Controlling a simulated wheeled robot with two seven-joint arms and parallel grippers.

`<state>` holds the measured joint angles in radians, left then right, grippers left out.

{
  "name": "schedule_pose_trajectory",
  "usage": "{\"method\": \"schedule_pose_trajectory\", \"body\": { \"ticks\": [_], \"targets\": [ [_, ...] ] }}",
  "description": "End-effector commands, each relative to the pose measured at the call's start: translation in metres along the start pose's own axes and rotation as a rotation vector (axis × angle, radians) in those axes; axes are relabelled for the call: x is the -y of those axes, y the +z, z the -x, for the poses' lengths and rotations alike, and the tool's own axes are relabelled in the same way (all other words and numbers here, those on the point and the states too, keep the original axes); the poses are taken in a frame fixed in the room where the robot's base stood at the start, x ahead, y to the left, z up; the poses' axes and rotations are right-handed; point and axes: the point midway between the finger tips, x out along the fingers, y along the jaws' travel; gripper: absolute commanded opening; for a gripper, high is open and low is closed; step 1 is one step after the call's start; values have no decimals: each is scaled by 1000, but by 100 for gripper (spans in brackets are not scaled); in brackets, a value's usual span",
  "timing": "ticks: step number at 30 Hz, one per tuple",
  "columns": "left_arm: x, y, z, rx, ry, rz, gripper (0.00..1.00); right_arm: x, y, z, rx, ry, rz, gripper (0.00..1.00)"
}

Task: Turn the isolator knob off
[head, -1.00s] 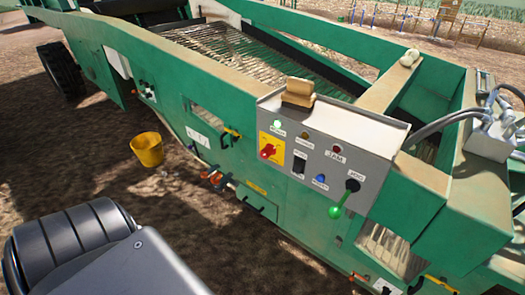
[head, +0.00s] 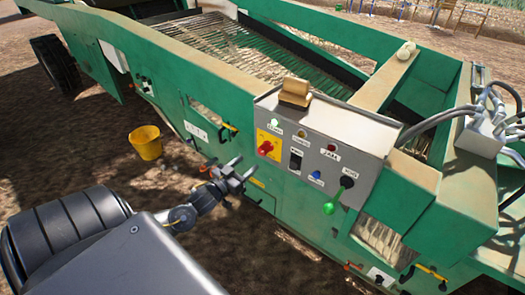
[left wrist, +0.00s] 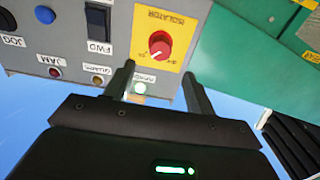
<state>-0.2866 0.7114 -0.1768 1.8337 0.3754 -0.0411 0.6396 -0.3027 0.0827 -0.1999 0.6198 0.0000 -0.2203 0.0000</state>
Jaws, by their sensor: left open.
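The red isolator knob (head: 266,147) sits on a yellow plate at the left end of the grey control panel (head: 330,135). In the left wrist view the knob (left wrist: 160,45) appears upside down, with its white pointer mark slanting to the lower left of the picture. My left gripper (head: 243,172) is open and empty, below and left of the knob in the head view. In the left wrist view its two fingers (left wrist: 158,82) point toward the panel, apart from the knob, which shows beyond and between them. My right gripper is not in view.
A brown block (head: 295,92) lies on the panel top. A yellow bucket (head: 146,142) stands on the ground at left.

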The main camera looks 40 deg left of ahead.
Motion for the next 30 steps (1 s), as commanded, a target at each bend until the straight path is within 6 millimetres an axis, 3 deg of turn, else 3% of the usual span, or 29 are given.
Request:
{"method": "schedule_pose_trajectory", "body": {
  "ticks": [9, 15, 21, 29, 30],
  "targets": [
    [1, -3, -59, -2, -3, -2, 55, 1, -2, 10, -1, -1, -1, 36],
    [0, -1, -87, 0, -2, -1, 55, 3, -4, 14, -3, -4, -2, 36],
    [1, 0, -98, 1, -2, -2, 55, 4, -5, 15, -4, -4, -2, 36],
    [0, 0, -99, 1, -1, -1, 55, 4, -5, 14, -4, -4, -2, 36],
    [0, 0, -99, 1, -1, -1, 50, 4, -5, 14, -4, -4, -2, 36]
  ]
}}
